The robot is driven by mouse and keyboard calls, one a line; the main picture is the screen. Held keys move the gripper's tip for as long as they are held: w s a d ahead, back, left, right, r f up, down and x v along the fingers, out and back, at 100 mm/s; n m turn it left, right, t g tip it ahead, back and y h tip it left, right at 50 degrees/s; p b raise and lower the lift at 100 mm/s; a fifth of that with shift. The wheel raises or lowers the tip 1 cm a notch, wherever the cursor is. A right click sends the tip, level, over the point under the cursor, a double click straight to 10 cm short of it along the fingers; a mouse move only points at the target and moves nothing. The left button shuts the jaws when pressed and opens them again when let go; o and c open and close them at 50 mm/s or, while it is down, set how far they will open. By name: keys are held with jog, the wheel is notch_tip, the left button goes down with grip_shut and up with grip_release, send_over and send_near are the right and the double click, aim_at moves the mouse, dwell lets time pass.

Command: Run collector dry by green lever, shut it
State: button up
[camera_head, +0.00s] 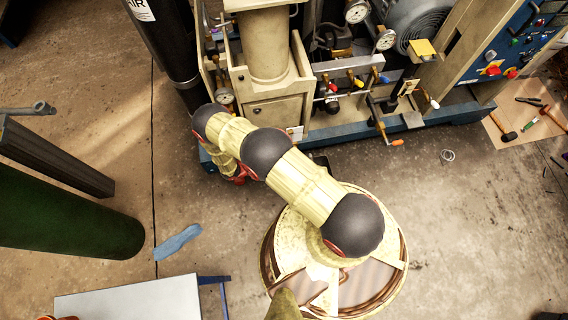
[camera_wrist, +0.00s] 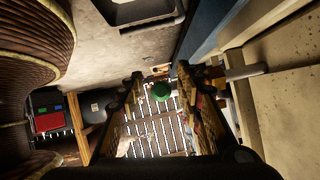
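A green round knob (camera_wrist: 161,90), which looks like the end of the green lever, shows in the wrist view between the fingers of my gripper (camera_wrist: 159,74). The fingers stand apart on either side of it, with gaps visible, so my gripper is open. I cannot tell how far the knob is beyond the fingertips. The rest of the lever and the collector cannot be made out. In the head view my arm reaches down to the lower front of the compressor, and it hides the gripper and the green knob.
The compressor's blue base frame (camera_head: 440,114) runs along the floor, also along the right in the wrist view (camera_wrist: 210,35). An orange-handled lever (camera_head: 397,142) juts out at its front. A dark green cylinder (camera_head: 70,228) lies left. Tools (camera_head: 507,137) lie right.

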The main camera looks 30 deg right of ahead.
jog(key=v, duration=1.2)
jog(key=shift+f, duration=0.1)
